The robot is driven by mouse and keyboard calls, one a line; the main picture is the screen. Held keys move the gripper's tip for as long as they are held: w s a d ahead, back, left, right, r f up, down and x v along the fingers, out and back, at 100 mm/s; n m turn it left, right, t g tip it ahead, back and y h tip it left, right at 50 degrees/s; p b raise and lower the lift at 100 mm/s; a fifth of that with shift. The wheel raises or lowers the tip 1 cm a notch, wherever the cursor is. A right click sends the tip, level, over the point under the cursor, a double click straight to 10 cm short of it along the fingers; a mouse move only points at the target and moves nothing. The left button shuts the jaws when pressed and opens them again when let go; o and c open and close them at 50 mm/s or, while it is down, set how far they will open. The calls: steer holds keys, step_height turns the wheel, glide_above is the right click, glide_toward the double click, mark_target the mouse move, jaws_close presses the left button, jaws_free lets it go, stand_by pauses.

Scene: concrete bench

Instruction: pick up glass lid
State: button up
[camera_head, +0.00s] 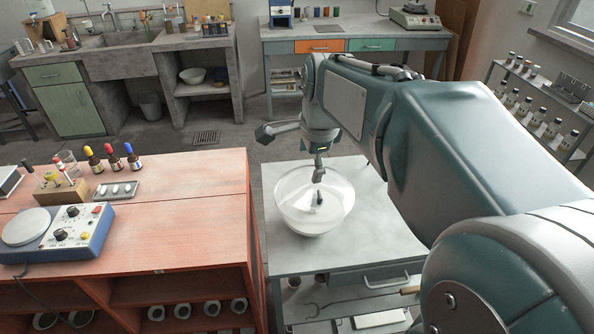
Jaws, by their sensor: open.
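A round, clear glass lid (290,205) shows on the grey metal table in the middle of the view. The gripper is open. I cannot tell whether the fingers touch the lid.
The grey table (290,258) is mostly clear around the lid. To the left stands a red wooden bench (200,225) with a blue hotplate (62,232), dropper bottles and a small tray (116,191). A shelf of bottles (535,115) stands at right.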

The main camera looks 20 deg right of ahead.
steer(key=w+d+f+m+g, duration=0.1)
steer(key=w+d+f+m, duration=0.3)
steer(key=w+d+m, duration=0.55)
steer(key=shift+m+y, duration=0.3)
steer(key=shift+m, duration=0.55)
steer(key=f, duration=0.1)
steer(key=a+f, duration=0.1)
steer(key=f, duration=0.1)
steer(key=a+f, duration=0.1)
steer(key=f, duration=0.1)
steer(key=shift+s+a+f, duration=0.1)
steer(key=shift+s, duration=0.25)
steer(key=shift+w+a+f, duration=0.1)
steer(key=shift+w+f, duration=0.1)
steer(key=shift+f, duration=0.65)
steer(key=shift+w+a+f, duration=0.1)
steer(key=shift+w+f, duration=0.15)
steer(key=shift+f, duration=0.65)
steer(key=shift+w+a+f, duration=0.1)
steer(key=shift+w+f, duration=0.1)
steer(key=shift+f, duration=0.65)
jaws_close()
